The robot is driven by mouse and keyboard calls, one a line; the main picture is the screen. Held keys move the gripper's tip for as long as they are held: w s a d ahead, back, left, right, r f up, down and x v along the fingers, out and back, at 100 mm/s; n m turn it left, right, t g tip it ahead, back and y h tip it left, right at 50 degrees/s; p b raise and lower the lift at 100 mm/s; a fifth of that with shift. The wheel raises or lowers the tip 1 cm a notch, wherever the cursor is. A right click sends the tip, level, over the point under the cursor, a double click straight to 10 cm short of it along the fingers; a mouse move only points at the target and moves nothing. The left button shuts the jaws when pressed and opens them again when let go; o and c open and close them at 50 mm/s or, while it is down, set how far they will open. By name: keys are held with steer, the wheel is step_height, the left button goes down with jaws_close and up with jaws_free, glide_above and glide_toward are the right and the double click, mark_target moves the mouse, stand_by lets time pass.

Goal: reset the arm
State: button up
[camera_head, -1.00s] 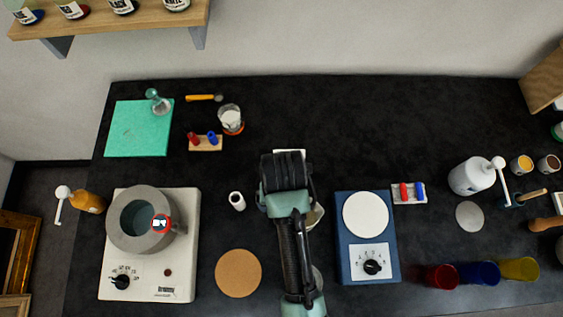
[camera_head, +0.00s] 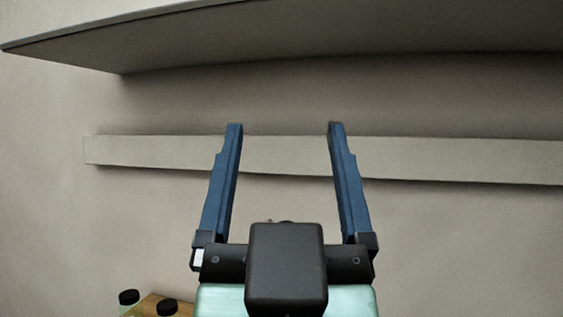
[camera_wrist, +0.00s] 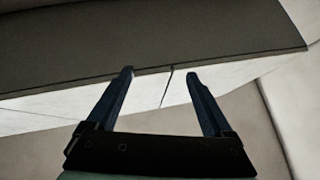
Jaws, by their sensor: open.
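My gripper (camera_head: 285,128) is raised in the lower middle of the head view, in front of a pale wall. Its two blue fingers point up and stand wide apart, with nothing between them. In the wrist view my gripper (camera_wrist: 160,73) also shows its fingers spread and empty. The fingers appear in front of a dark panel edge and a white strip there; I cannot tell how far away these are.
A broad grey overhang (camera_head: 300,40) crosses the top of the head view. A pale horizontal strip (camera_head: 140,150) runs along the wall (camera_head: 50,220) behind the fingers. Dark-capped bottles (camera_head: 129,297) by a wooden surface (camera_head: 148,304) show at the bottom left.

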steer(key=s+r+t, duration=0.1)
steer(key=s+r, duration=0.1)
steer(key=shift+s+a+r, duration=0.15)
steer(key=shift+s+r, duration=0.25)
